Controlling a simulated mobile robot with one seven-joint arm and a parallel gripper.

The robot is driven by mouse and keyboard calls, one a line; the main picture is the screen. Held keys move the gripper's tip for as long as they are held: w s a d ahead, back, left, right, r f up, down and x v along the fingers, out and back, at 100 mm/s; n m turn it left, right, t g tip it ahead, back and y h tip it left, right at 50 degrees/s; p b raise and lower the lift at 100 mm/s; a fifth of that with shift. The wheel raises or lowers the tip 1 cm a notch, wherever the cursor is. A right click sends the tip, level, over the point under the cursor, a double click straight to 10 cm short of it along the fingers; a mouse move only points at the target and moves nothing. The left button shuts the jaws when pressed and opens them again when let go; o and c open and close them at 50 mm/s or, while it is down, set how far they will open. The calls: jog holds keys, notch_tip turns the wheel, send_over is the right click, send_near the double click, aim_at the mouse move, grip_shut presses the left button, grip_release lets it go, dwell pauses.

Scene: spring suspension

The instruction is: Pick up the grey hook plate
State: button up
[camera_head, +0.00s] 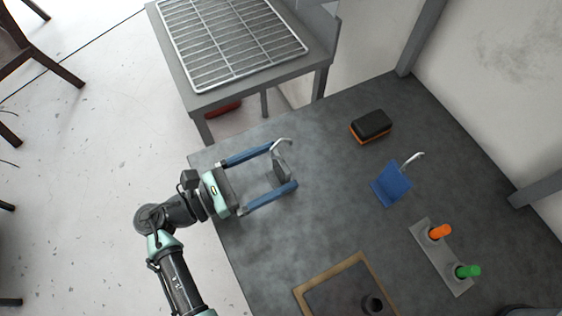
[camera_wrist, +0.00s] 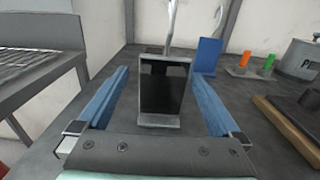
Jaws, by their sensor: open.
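The grey hook plate (camera_head: 281,172) stands upright on the dark table, its pale curved hook rising from the top. In the wrist view its dark face (camera_wrist: 163,88) is straight ahead, with a grey foot below and the hook above. My gripper (camera_head: 284,167) is open, with its two long blue fingers spread wide. The plate stands between them near the fingertips, with a visible gap on each side in the wrist view. Nothing is held. The plate's back is hidden from the wrist view.
A blue hook plate (camera_head: 391,185) stands farther right. Beyond are an orange-and-black block (camera_head: 371,126) and a grey holder (camera_head: 432,245) with orange and green pegs. A wooden-edged board (camera_head: 308,287) lies at the front. A wire rack (camera_head: 228,42) sits on a separate table.

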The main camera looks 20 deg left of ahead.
jog(key=x, duration=0.5)
jog(key=shift+s+d+p, duration=0.1)
jog(key=shift+s+p, duration=0.1)
jog(key=shift+p, duration=0.15)
jog(key=shift+r, duration=0.1)
jog(key=c, duration=1.5)
